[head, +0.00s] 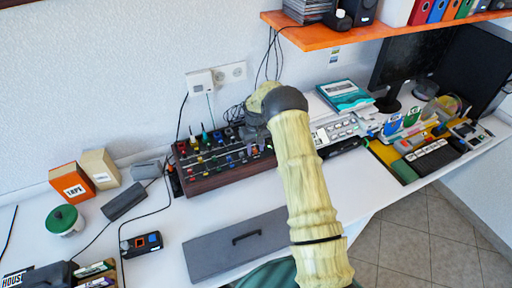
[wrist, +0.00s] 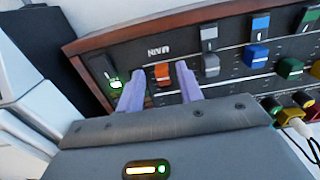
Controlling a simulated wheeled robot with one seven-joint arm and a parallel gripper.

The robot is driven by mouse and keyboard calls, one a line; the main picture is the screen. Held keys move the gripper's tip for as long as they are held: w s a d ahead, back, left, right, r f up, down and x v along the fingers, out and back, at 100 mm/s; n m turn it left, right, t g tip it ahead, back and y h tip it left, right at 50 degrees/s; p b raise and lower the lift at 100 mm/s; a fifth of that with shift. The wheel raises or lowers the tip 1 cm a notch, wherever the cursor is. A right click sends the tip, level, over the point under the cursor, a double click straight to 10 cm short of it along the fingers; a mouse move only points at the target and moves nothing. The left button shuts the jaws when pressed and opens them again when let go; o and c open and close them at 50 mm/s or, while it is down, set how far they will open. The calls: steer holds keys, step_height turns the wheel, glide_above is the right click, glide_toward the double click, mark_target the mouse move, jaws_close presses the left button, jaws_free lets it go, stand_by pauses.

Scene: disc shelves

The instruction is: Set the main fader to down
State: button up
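The mixer (head: 205,180) is a dark panel in a reddish-brown wooden case against the wall. In the wrist view its "MAIN" label (wrist: 158,50) appears upside down. The orange main fader cap (wrist: 162,74) sits just beside that label. My gripper (wrist: 155,69) is open, its two pale purple fingers apart, one on each side of the orange cap in the picture. I cannot tell whether either finger touches it. Part of the fader's slot is hidden behind the gripper. In the head view my arm covers the right end of the mixer.
Grey (wrist: 210,64), blue (wrist: 256,56) and green (wrist: 289,68) fader caps stand to the right of the main fader. An orange shelf (head: 340,38) hangs above the desk. A grey lidded case (head: 235,245) lies in front.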

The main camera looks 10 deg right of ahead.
mark_target(254, 149)
steer(key=shift+a, duration=0.25)
steer(key=shift+w+r, duration=0.1)
steer(key=shift+r, duration=0.45)
step_height(254, 149, up, 16)
steer(key=b, duration=0.1)
steer(key=shift+r+b, duration=0.2)
steer(key=shift+b, duration=0.2)
